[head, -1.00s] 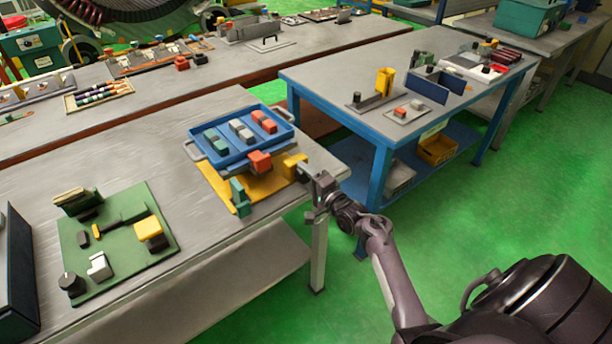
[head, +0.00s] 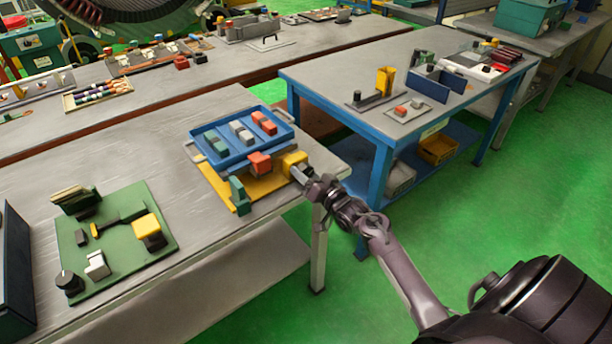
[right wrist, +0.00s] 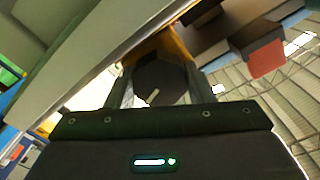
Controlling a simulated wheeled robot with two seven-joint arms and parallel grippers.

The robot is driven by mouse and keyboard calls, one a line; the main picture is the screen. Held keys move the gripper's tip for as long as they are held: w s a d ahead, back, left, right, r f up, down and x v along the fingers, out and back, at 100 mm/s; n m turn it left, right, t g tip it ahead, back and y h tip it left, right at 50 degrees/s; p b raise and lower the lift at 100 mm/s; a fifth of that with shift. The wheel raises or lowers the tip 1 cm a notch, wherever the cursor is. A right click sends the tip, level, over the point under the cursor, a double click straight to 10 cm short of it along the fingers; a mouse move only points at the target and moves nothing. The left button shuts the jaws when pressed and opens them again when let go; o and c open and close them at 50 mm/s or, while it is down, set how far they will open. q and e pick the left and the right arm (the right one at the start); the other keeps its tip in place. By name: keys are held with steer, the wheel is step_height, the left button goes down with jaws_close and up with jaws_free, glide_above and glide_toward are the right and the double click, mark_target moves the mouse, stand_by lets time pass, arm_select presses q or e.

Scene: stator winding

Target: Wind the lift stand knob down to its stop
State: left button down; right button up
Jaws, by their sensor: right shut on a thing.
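The lift stand has a yellow base plate (head: 222,183) with a blue tray (head: 225,157) raised over it, near the right end of the near bench. A red block (head: 260,161) and a yellow block (head: 292,161) stand at its front right side. My right gripper (head: 300,175) reaches that corner from the right. In the right wrist view its two fingers are shut on a dark round knob (right wrist: 160,80) with a short white mark. The knob is hidden by the gripper in the head view. My left gripper is not in view.
The tray holds green, grey and red blocks. A green block (head: 240,192) stands on the yellow plate's front corner. A green fixture board (head: 120,262) with a dark knob (head: 68,282) lies at the left. Green floor separates this bench from the blue-legged table (head: 330,90).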

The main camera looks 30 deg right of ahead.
steer(key=n, duration=0.3)
steer(key=shift+f+n+b, duration=0.15)
steer(key=shift+n+b, duration=0.2)
steer(key=shift+n, duration=0.05)
steer(key=n, duration=0.3)
steer(key=shift+n+b, duration=0.3)
steer(key=shift+b, duration=0.1)
steer(key=n+b, duration=0.1)
steer(key=n, duration=0.5)
steer(key=shift+n, duration=0.4)
steer(key=o, duration=1)
steer(key=shift+d, duration=0.1)
steer(key=shift+s+d+b, duration=0.15)
steer(key=shift+s+b, duration=0.15)
steer(key=shift+s, duration=1.65)
steer(key=shift+s+d+b, duration=0.15)
steer(key=shift+s+b, duration=0.15)
steer(key=shift+s, duration=1.65)
